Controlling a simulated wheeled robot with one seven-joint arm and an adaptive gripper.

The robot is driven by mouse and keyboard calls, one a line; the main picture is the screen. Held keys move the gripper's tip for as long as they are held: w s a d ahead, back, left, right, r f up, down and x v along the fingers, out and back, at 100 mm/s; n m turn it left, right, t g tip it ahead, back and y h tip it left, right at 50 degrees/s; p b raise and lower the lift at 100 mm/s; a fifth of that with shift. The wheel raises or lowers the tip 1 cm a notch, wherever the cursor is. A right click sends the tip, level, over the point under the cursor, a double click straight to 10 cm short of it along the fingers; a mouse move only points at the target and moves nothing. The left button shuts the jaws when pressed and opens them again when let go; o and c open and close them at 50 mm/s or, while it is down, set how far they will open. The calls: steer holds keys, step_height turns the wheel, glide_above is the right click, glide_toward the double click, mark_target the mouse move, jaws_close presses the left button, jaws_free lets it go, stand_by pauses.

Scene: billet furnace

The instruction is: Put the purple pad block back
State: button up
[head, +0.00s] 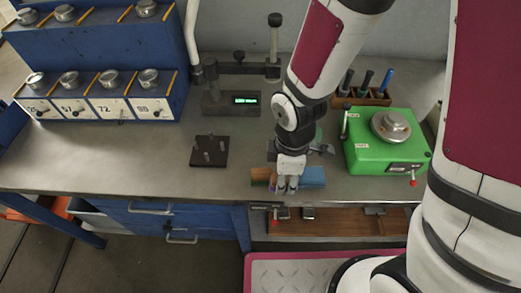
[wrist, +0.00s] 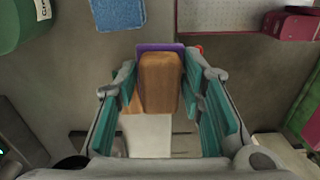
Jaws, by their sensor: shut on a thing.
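The purple pad block is a wooden block (wrist: 159,84) with a purple pad (wrist: 150,47) along its far edge in the wrist view. My gripper (wrist: 160,78) has its teal-lined fingers on both sides of this block and is shut on it. In the head view my gripper (head: 286,186) points down at the front edge of the bench, and the held block is mostly hidden by the fingers. A brown wooden block (head: 260,176) shows just left of the gripper, and a blue block (head: 313,176) just right of it. I cannot tell whether the held block touches the bench.
A green device (head: 380,155) with a round metal top stands to the right. A dark pegged plate (head: 209,151) lies left, before a stand with a green display (head: 245,100). A blue rack (head: 95,95) fills the left. Bare bench (head: 110,160) lies left of the plate.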

steer(key=shift+s+a+f, duration=0.2)
steer(key=shift+s, duration=0.05)
steer(key=shift+w+a+b, duration=0.1)
steer(key=shift+w+b, duration=0.05)
steer(key=shift+b, duration=0.35)
steer(key=shift+w+a+f+b, duration=0.1)
steer(key=shift+w+f+b, duration=0.1)
steer(key=shift+w+b, duration=0.7)
steer(key=b, duration=0.3)
steer(key=shift+w+a+f+b, duration=0.1)
steer(key=shift+w+a+b, duration=0.1)
steer(key=shift+w+b, duration=0.1)
steer(key=w+b, duration=0.2)
steer(key=b, duration=0.1)
steer(key=shift+w+a, duration=0.15)
steer(key=shift+a, duration=0.2)
glide_above(264, 150)
steer(key=shift+w+d+f, duration=0.1)
steer(key=shift+f, duration=2.05)
steer(key=shift+f, duration=0.15)
